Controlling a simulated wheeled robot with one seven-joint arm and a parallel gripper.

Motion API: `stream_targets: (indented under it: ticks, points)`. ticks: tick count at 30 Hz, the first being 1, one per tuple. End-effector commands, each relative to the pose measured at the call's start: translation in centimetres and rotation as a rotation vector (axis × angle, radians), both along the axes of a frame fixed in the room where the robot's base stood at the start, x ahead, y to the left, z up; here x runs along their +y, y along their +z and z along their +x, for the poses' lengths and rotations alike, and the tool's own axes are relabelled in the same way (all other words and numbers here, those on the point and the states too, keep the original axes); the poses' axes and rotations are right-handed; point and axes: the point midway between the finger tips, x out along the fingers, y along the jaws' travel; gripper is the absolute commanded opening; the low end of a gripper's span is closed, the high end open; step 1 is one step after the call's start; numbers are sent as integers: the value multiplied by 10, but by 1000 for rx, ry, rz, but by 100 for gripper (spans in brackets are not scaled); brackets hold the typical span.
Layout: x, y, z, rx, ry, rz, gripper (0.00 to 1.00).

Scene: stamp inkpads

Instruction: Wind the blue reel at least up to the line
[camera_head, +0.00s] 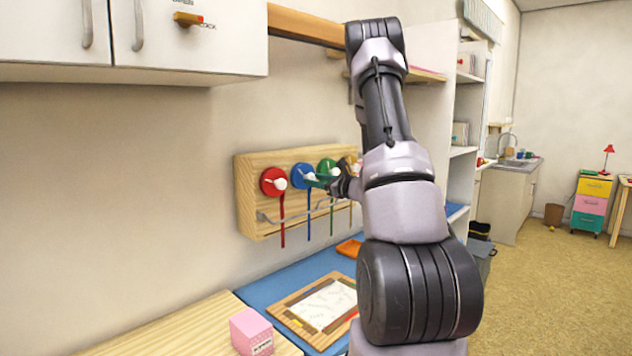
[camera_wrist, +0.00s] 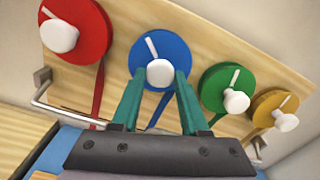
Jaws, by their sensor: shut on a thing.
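The blue reel (camera_head: 303,176) is on a wooden board (camera_head: 246,199) on the wall, between the red reel and the green reel. It has a white knob and a white mark on its face, and a blue ribbon (camera_head: 308,223) hangs from it. In the wrist view the blue reel (camera_wrist: 178,51) is in the middle, with its white knob (camera_wrist: 160,72) between the fingertips. My gripper (camera_wrist: 160,82) has green fingers and is shut on that knob. The lower part of the blue reel is partly hidden by the fingers. The line is not clearly visible.
The red reel (camera_wrist: 76,18) is to the left; the green reel (camera_wrist: 228,80) and yellow reel (camera_wrist: 275,108) are close on the right. A metal rail (camera_head: 290,217) runs along the board's lower front. Below are a blue mat (camera_head: 268,290), a framed sheet (camera_head: 322,304) and a pink box (camera_head: 251,331).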

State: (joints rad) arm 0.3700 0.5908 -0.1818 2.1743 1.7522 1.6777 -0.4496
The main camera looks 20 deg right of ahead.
Motion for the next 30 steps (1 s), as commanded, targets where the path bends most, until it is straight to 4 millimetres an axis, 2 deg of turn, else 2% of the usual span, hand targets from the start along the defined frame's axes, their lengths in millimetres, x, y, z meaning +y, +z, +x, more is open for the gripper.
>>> stream_targets:
  ticks: [30]
  points:
    - [-1,1,0,-328,0,-910,0]
